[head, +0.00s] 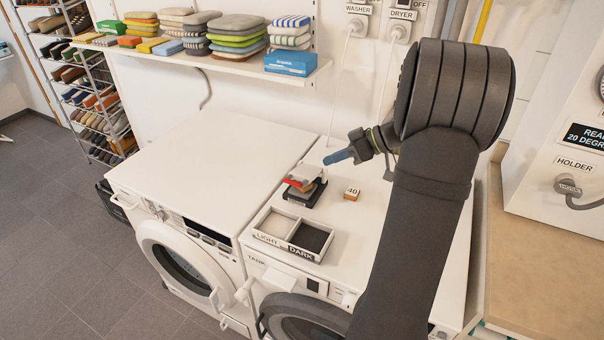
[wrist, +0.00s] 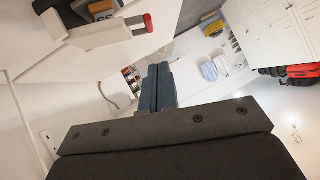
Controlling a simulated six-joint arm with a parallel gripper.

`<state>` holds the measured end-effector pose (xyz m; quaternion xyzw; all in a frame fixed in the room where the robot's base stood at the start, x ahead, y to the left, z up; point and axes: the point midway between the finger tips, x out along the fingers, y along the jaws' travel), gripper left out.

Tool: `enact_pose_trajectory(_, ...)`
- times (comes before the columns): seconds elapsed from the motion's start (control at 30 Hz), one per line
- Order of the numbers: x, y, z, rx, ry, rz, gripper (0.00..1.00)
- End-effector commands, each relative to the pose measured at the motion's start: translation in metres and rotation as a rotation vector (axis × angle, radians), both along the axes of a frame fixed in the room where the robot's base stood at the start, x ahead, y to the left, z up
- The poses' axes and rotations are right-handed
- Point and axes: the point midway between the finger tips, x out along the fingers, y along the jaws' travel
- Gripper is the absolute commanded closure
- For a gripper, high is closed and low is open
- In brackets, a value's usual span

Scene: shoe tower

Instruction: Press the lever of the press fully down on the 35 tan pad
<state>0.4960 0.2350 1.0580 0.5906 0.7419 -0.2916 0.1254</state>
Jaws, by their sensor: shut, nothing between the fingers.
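The press (head: 304,194) stands on the right-hand white machine top, with a dark base and a pale upper part. Its lever has a red end (head: 292,183) pointing to the left; the red end also shows at the upper left of the wrist view (wrist: 148,22), on a pale bar (wrist: 105,33). I cannot tell the lever's exact angle. My gripper (head: 330,157) has blue fingers, shut and empty, pointing left, up and right of the press in the picture, apart from it.
A small block marked 40 (head: 352,194) lies right of the press. A two-part tray (head: 287,247) marked LIGHT and DARK stands in front. A shelf (head: 225,64) with stacked pads hangs behind. The left machine top (head: 210,150) is clear.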

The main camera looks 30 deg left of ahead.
Motion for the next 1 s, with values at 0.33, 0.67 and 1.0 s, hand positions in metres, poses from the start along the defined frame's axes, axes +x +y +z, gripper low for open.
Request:
enact_pose_trajectory(0.33,0.012,0.019,0.039,-0.193,0.0,-0.077,1.0)
enact_pose_trajectory(0.67,-0.001,0.058,0.001,-0.193,0.005,-0.076,1.0)
enact_pose_trajectory(1.0,-0.016,0.087,-0.048,-0.192,0.005,-0.079,1.0)
